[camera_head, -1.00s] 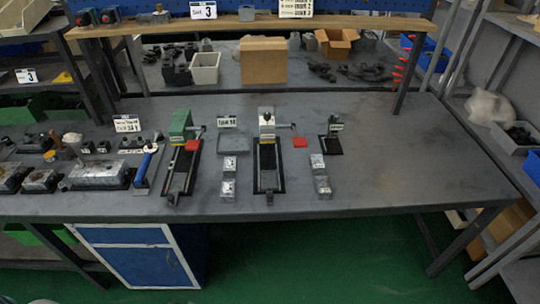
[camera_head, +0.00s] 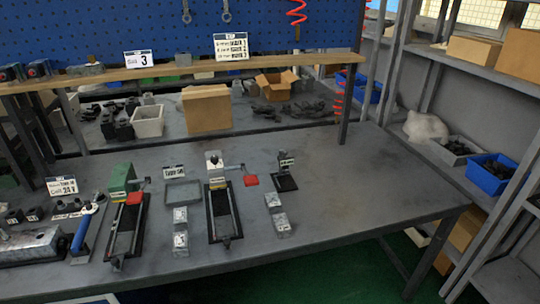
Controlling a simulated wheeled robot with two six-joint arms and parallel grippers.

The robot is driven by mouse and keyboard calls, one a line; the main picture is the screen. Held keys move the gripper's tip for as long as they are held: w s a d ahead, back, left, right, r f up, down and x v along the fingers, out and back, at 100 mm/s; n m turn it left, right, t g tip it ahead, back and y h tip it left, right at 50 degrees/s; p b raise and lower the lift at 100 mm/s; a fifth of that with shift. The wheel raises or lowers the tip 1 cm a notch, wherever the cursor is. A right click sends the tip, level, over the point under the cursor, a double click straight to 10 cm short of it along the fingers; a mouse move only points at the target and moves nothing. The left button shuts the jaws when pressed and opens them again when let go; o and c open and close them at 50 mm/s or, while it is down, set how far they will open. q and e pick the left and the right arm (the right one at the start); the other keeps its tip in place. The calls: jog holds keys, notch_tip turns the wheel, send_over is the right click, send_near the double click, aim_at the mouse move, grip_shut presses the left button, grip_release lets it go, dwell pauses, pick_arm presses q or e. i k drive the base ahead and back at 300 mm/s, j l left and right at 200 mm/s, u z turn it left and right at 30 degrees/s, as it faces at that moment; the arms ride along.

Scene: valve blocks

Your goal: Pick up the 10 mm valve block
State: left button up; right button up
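Several small grey metal blocks lie on the grey workbench (camera_head: 360,180). One pair (camera_head: 180,228) lies in a column in front of a grey tray (camera_head: 182,194), between two clamp fixtures. Another pair (camera_head: 278,214) lies to the right of the right fixture, in front of a small black stand (camera_head: 285,175). Their markings are too small to read, so I cannot tell which is the 10 mm valve block. Neither of my grippers is in view.
A green-topped fixture (camera_head: 122,180) and a white-topped fixture (camera_head: 214,165) stand on the bench, each with a red handle piece. Tools and a larger metal block (camera_head: 30,245) are at left. The bench's right part is clear. Shelves with blue bins (camera_head: 490,172) stand at right.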

aim_at(273, 204)
jog(key=u, duration=0.25)
jog(key=i+l+u, duration=0.25)
jog(key=l+u, duration=0.3)
jog(key=l, duration=0.2)
jog(key=i+l+u, duration=0.1)
jog(key=l+u, duration=0.15)
jog(key=l, duration=0.15)
